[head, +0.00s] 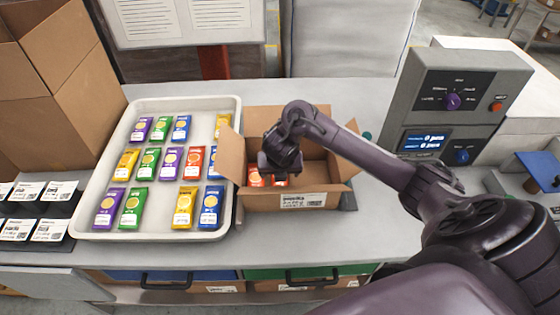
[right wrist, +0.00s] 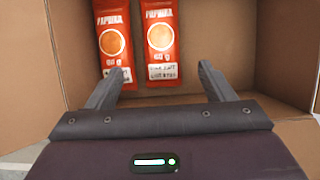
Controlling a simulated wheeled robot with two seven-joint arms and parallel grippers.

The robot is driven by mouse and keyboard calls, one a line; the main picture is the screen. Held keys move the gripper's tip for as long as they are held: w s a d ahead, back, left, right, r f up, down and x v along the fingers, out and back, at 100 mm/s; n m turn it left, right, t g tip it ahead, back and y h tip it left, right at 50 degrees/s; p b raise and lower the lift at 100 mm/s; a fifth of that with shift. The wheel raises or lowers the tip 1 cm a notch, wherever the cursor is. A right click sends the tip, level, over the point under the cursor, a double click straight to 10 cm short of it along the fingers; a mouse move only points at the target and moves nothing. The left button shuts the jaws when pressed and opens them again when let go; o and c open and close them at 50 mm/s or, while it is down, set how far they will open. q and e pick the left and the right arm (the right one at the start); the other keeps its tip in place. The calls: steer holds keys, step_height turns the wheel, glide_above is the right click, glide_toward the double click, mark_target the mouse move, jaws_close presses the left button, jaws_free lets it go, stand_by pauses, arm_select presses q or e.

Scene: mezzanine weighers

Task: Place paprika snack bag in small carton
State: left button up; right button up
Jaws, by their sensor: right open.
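The small carton (head: 257,200) stands open on the counter, right of the tray. Two red paprika snack bags lie flat side by side inside it. In the right wrist view they are the left paprika bag (right wrist: 109,38) and the right paprika bag (right wrist: 161,38). My right gripper (right wrist: 162,72) is open and points down into the carton, its fingers near the bags' lower ends with nothing held between them. It partly hides the bags in the head view. Another red paprika bag (head: 193,162) lies in the white tray (head: 160,205). My left gripper is out of view.
The tray also holds several purple, green, blue and yellow bags. A weigher (head: 462,90) with a blue display stands right of the carton. A tall cardboard box (head: 75,85) and label cards (head: 48,230) are at the left. The counter in front of the carton is clear.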

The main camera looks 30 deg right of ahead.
steer(key=p+v, duration=0.4)
steer(key=v, duration=0.2)
stand_by(0.4)
